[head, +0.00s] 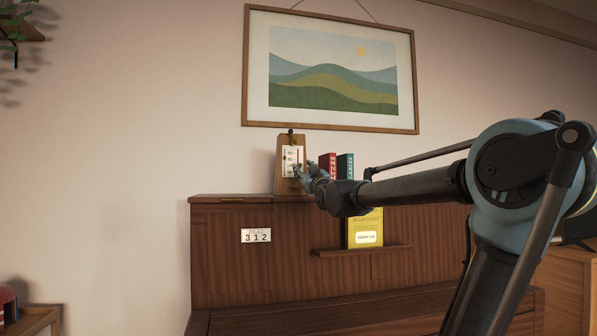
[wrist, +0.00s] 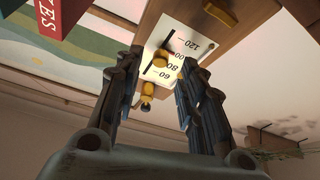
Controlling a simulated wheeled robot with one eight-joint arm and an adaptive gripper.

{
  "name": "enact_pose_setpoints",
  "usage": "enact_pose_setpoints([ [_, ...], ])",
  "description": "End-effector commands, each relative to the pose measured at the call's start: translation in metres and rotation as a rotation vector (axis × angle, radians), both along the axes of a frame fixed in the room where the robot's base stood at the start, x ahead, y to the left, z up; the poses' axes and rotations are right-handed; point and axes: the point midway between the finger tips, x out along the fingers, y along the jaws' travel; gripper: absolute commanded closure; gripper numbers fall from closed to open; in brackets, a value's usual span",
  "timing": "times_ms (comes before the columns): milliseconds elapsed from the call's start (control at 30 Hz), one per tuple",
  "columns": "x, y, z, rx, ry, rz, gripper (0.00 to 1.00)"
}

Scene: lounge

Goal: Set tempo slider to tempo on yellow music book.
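A wooden metronome (head: 279,165) stands on top of the piano, with a white scale plate (head: 290,154) on its front. In the wrist view the scale plate (wrist: 181,42) reads 60, 80, 100 and 120 beside a dark slot. A yellow slider knob (wrist: 160,58) appears on the slot, near the 80 mark; its exact setting is hard to tell. My gripper (head: 302,171) is right at the metronome's front. In the wrist view my gripper (wrist: 163,62) is open, its fingers apart on either side of the knob; contact is unclear. The yellow music book (head: 365,230) stands on the music ledge; its white label is too small to read.
Red (head: 328,166) and green (head: 345,166) books stand right of the metronome, close to my wrist. A plate reading 312 (head: 256,235) is on the brown piano (head: 222,270). A framed landscape picture (head: 330,113) hangs above.

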Motion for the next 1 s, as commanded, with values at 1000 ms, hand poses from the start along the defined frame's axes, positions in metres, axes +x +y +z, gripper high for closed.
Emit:
enact_pose_setpoints([
  [1000,0.033,0.013,0.014,0.0,0.0,-0.001,1.0],
])
